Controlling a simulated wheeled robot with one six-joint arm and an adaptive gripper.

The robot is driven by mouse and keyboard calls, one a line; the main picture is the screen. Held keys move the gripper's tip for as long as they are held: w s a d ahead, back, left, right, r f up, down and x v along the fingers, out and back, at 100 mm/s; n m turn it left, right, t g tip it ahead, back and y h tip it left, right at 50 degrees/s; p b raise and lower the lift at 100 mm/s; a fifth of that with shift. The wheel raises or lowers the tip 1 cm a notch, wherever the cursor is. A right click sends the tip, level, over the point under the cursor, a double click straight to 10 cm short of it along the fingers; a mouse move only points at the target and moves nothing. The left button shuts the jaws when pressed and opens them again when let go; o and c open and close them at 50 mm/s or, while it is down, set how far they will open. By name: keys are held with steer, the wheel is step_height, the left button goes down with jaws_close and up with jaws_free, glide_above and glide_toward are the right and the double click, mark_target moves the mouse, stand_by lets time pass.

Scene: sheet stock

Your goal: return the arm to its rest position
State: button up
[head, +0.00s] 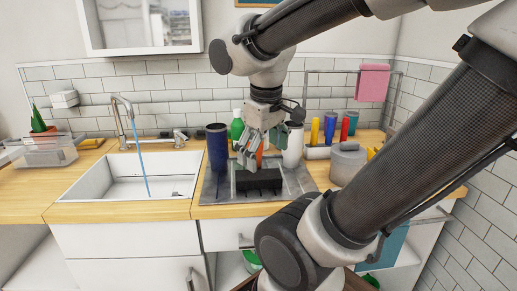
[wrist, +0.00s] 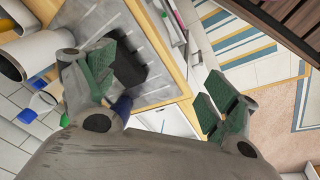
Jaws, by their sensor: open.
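My arm reaches from the right side of the head view over the counter, with several links bent. My gripper (head: 252,153) hangs above the grey metal drainboard (head: 295,176), just above or behind a black block (head: 258,181). In the wrist view my gripper (wrist: 160,88) shows two green-padded fingers spread wide apart with nothing between them. The black block (wrist: 128,66) lies on the drainboard beyond the left finger, partly hidden by it. Whether the gripper touches anything is not clear from the head view.
A dark blue cylinder (head: 217,147), a green bottle (head: 237,126) and a white cylinder (head: 293,146) stand close around the gripper. A grey canister (head: 348,164) is to the right. The sink (head: 90,190), with its faucet (head: 122,106), is left. A pink cloth (head: 372,83) hangs at the back.

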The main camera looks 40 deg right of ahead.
steer(key=shift+s+a+r+m+t+y, duration=0.2)
steer(key=shift+a+r+m+t+y, duration=0.2)
steer(key=shift+a+t, duration=0.15)
steer(key=shift+s+a+r+m+t+y, duration=0.15)
steer(key=shift+a+r+m+t+y, duration=0.2)
steer(key=shift+a+t, duration=0.2)
steer(key=shift+c, duration=0.4)
